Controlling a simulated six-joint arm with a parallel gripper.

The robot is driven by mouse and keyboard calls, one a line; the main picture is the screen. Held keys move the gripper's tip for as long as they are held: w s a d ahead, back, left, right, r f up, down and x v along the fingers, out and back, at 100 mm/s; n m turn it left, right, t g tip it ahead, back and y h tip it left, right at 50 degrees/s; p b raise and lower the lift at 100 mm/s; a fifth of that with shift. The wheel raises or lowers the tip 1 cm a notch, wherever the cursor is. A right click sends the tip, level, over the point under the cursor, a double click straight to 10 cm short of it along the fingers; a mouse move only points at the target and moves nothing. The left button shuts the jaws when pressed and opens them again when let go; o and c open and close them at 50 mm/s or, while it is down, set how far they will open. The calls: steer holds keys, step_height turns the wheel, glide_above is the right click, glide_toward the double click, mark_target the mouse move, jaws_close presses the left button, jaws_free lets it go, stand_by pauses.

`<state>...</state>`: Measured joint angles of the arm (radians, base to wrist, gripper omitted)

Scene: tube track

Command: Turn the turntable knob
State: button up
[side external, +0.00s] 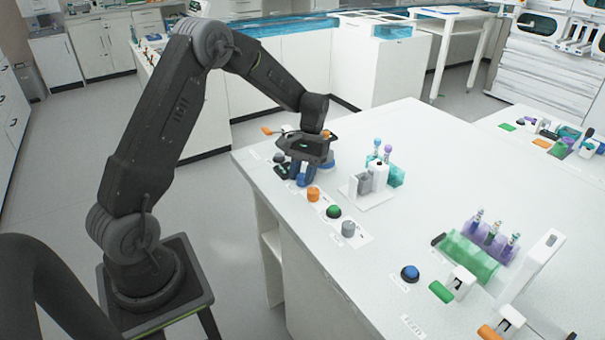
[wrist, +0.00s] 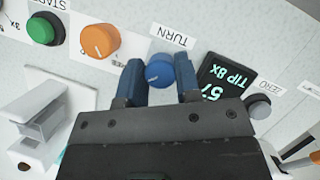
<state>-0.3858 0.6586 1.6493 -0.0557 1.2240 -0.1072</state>
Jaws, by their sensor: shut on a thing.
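The blue knob (wrist: 159,71) with a white pointer line sits beside a label reading TURN in the wrist view. My gripper (wrist: 159,80) has one blue finger on each side of this knob and is shut on it. In the side external view my gripper (side external: 303,172) reaches down at the far left part of the white bench. The knob cannot be made out clearly there behind the gripper.
An orange knob (wrist: 99,40) and a green START button (wrist: 42,29) lie left of the blue knob. A dark display (wrist: 224,80) and a grey ZERO button (wrist: 258,106) lie right. Tube racks (side external: 467,256) stand farther along the bench (side external: 420,200).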

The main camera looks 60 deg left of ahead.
steer(key=o, duration=0.9)
steer(key=shift+v, duration=6.95)
